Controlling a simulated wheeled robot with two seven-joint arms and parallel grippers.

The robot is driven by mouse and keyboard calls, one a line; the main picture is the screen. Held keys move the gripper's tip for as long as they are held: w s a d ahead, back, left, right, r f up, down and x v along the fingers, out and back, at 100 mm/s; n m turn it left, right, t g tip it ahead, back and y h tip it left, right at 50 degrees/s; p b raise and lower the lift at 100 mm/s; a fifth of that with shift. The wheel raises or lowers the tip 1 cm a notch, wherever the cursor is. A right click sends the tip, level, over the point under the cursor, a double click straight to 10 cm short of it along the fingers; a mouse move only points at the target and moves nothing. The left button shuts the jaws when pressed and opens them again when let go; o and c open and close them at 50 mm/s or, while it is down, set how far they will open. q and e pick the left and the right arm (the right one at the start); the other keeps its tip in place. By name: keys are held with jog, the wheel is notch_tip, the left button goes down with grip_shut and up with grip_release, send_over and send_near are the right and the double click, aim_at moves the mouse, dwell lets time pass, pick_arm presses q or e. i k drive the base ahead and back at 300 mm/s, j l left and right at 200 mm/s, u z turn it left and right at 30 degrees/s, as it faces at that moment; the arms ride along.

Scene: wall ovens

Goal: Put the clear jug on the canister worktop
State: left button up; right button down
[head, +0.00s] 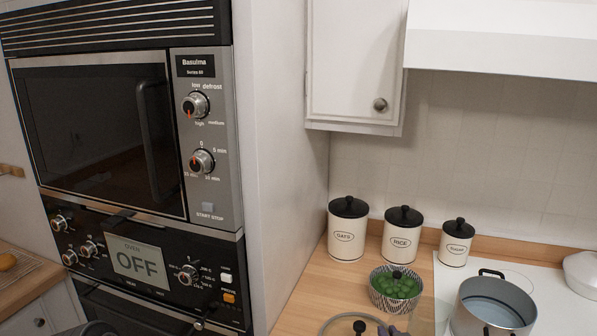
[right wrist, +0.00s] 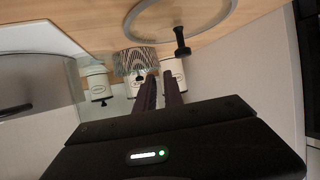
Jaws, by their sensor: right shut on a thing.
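The clear jug (head: 428,316) is a faint see-through shape at the bottom edge of the head view, partly cut off. My right gripper (head: 392,330) shows only its fingertips there, at the jug's left side, shut on it. In the right wrist view the closed-in fingers (right wrist: 161,88) point towards the canisters; the jug is hard to make out there. The canister worktop (head: 312,290) is wood, with three cream, black-lidded canisters (head: 347,229) along its back. Whether the jug touches a surface is not clear.
A patterned bowl of green things (head: 396,287) and a glass lid with a black knob (head: 350,325) take up the worktop's front. A steel pot (head: 493,306) stands on the white hob at right. The oven column (head: 285,170) bounds the left; bare wood lies beside it.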

aim_at(326, 284)
jog(key=l+u, duration=0.15)
jog(key=u, duration=0.25)
jog(key=k+l+u, duration=0.1)
jog(key=u, duration=0.3)
jog(key=k+l+u, duration=0.1)
jog(key=u, duration=0.3)
jog(key=i+l, duration=0.15)
jog(key=i, duration=0.35)
